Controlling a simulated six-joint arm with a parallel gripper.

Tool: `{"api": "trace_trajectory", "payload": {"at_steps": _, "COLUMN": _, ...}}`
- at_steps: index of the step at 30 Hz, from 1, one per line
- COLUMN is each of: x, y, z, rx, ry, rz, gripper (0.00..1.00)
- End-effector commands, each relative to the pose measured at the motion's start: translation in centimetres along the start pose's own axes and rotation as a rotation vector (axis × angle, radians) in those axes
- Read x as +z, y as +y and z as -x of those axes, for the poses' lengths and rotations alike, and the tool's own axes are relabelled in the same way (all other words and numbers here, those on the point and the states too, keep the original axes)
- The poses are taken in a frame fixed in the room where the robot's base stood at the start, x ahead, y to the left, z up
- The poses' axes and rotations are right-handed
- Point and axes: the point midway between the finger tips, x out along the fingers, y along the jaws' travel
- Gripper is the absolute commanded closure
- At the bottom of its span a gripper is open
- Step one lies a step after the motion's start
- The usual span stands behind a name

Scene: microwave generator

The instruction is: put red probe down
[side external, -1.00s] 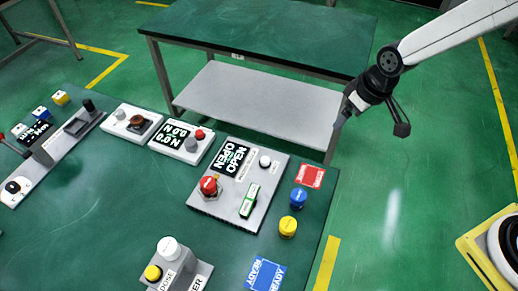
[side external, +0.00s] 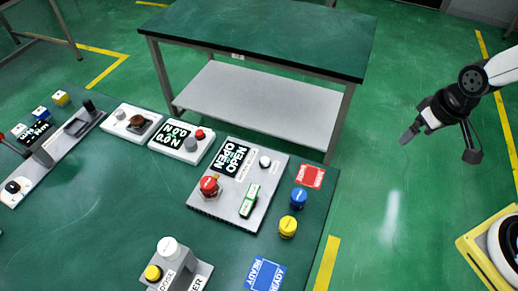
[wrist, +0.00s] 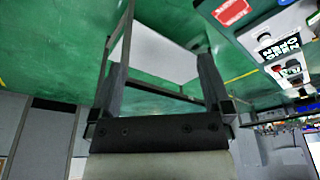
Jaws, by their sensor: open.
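A red round-topped piece (side external: 209,186) stands upright on the left part of the grey panel (side external: 220,212) in the side view. I cannot tell for certain whether it is the red probe. A flat red square (side external: 310,176) lies on the table beyond the panel's right corner; a red patch also shows in the wrist view (wrist: 232,11). My gripper (side external: 440,145) is open and empty, over the floor to the right of the table and well apart from the panel. Its two spread fingers show in the wrist view (wrist: 162,65) with nothing between them.
A blue cylinder (side external: 298,198) and a yellow cylinder (side external: 288,227) stand right of the panel. A blue square (side external: 265,274) lies near the front edge. Other devices line the table's left side. A second table (side external: 260,35) stands behind. The floor around my gripper is clear.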

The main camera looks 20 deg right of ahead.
Motion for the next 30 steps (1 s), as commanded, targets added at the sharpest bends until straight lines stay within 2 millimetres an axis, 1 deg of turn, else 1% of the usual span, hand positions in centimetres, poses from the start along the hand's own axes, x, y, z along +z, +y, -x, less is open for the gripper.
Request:
{"api": "trace_trajectory", "payload": {"at_steps": 5, "x": -0.8, "y": -0.5, "z": -0.1, "rx": -0.004, "ry": -0.002, "rz": 0.013, "gripper": 0.01}}
{"api": "trace_trajectory", "payload": {"at_steps": 8, "x": -2.0, "y": -1.2, "z": -0.3, "rx": -0.008, "ry": -0.005, "rz": 0.03, "gripper": 0.01}}
{"api": "trace_trajectory", "payload": {"at_steps": 11, "x": -3.8, "y": -2.4, "z": -0.6, "rx": -0.016, "ry": -0.011, "rz": 0.058, "gripper": 0.01}}
{"api": "trace_trajectory", "payload": {"at_steps": 14, "x": -6.0, "y": -4.2, "z": -1.1, "rx": -0.025, "ry": -0.017, "rz": 0.092, "gripper": 0.01}}
{"api": "trace_trajectory", "payload": {"at_steps": 17, "x": -8.2, "y": -6.3, "z": -1.7, "rx": -0.034, "ry": -0.025, "rz": 0.129, "gripper": 0.01}}
{"api": "trace_trajectory", "payload": {"at_steps": 21, "x": -11.0, "y": -9.9, "z": -2.6, "rx": -0.047, "ry": -0.036, "rz": 0.184, "gripper": 0.01}}
{"api": "trace_trajectory", "payload": {"at_steps": 26, "x": -13.6, "y": -14.4, "z": -3.9, "rx": -0.06, "ry": -0.048, "rz": 0.245, "gripper": 0.01}}
{"api": "trace_trajectory", "payload": {"at_steps": 30, "x": -15.2, "y": -18.7, "z": -5.1, "rx": -0.069, "ry": -0.059, "rz": 0.299, "gripper": 0.01}}
